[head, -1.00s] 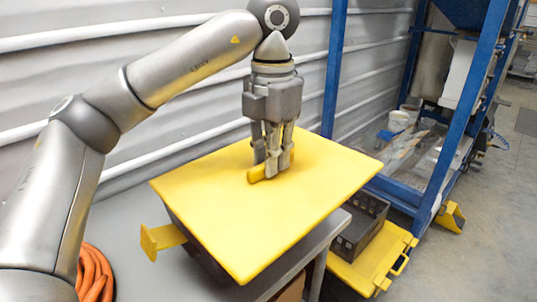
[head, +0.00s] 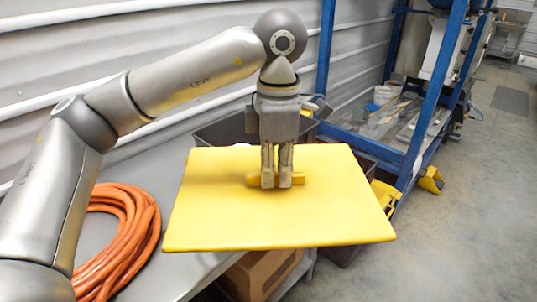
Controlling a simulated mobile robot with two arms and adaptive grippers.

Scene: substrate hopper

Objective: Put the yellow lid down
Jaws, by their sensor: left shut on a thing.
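The yellow lid (head: 270,220) is a flat square plate with a raised bar handle (head: 252,179) on top. My left gripper (head: 276,184) comes down from above and is shut on this handle. The lid hangs about level and reaches past the right edge of the grey table (head: 175,265). It hides part of the table and of what stands behind it. My right gripper is not in view.
An open dark bin (head: 222,130) stands behind the lid. A coil of orange hose (head: 122,245) lies on the table at left. A cardboard box (head: 262,274) is below the table's right edge. A blue frame (head: 428,105) stands at back right; the floor (head: 470,220) at right is clear.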

